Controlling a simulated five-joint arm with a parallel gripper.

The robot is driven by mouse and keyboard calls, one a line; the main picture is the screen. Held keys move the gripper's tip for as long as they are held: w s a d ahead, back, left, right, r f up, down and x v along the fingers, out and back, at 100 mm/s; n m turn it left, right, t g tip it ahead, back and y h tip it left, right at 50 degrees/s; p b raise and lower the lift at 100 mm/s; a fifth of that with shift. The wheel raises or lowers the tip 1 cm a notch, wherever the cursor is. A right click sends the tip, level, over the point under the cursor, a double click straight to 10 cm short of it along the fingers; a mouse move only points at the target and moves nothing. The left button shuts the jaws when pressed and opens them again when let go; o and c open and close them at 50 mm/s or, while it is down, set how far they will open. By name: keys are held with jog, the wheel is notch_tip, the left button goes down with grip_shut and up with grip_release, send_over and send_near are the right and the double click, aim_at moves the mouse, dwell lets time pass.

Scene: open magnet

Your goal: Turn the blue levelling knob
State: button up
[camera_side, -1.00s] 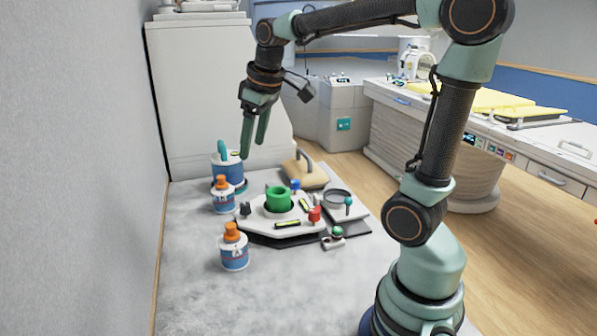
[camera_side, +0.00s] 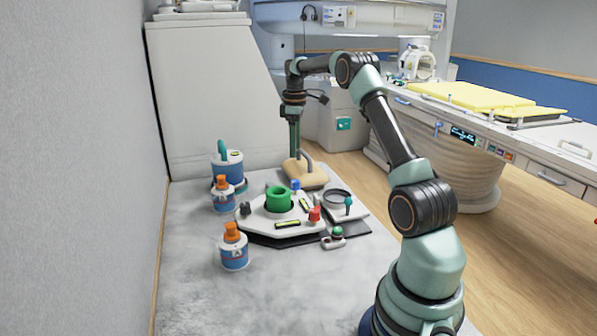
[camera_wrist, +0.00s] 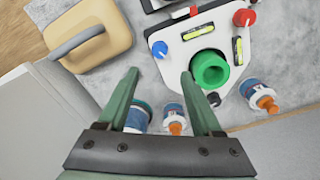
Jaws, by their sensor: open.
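The blue levelling knob (camera_side: 295,186) stands on the back corner of a white plate (camera_side: 250,222), with a green ring (camera_side: 279,199) at the plate's middle. In the wrist view the blue knob (camera_wrist: 159,49) is at the plate's upper left corner, ahead of my fingertips and apart from them. My gripper (camera_side: 294,155) points down above the tan block, behind the knob and higher than it. In the wrist view my gripper (camera_wrist: 160,74) is open, with nothing between its fingers. A red knob (camera_side: 314,214) and a black knob (camera_side: 245,209) stand at the other corners.
A tan block with a grey handle (camera_side: 306,175) is just behind the plate. Bottles with orange caps (camera_side: 233,247) and a blue-and-white pot (camera_side: 227,169) stand left. The front counter is clear.

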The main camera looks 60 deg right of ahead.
aim_at(295, 181)
notch_tip(295, 181, down, 12)
jog(key=shift+r, duration=0.1)
dwell(0.4)
grip_shut()
